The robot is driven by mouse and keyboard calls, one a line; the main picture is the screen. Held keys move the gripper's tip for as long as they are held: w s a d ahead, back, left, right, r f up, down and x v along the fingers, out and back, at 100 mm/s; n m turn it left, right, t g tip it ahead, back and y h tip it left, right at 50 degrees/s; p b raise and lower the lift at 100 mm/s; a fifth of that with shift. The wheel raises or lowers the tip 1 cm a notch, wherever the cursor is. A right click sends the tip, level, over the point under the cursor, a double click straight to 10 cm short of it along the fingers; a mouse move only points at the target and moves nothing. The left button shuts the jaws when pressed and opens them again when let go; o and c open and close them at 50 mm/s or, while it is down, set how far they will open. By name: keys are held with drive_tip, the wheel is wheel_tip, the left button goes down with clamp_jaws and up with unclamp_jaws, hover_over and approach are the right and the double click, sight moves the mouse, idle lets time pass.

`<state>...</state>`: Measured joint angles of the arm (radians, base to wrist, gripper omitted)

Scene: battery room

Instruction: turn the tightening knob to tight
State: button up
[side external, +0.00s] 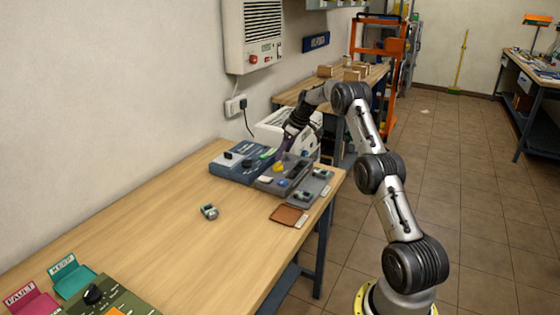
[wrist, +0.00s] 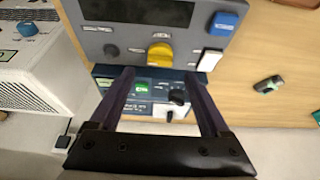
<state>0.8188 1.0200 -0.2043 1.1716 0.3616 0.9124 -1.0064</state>
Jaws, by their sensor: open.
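My gripper (wrist: 158,74) is open and empty, its two dark fingers spread apart. In the side external view it (side external: 286,148) points down over the control boxes. The grey box (side external: 268,186) carries a yellow knob (wrist: 160,54), which lies just beyond the fingertips in the wrist view; no contact is visible. The blue box (side external: 232,170) has a black knob (wrist: 177,95), seen between the fingers. Labels are too small to read, so I cannot tell which knob is for tightening.
A white machine (side external: 268,124) stands behind the boxes. A small dark green device (side external: 209,211) lies on the table (side external: 150,220), whose middle is otherwise clear. A brown pad (side external: 287,215) lies near the edge. A wall unit (side external: 254,35) hangs above.

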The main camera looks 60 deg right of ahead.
sight(280, 167)
drive_tip(key=x, duration=0.5)
clamp_jaws()
idle(0.4)
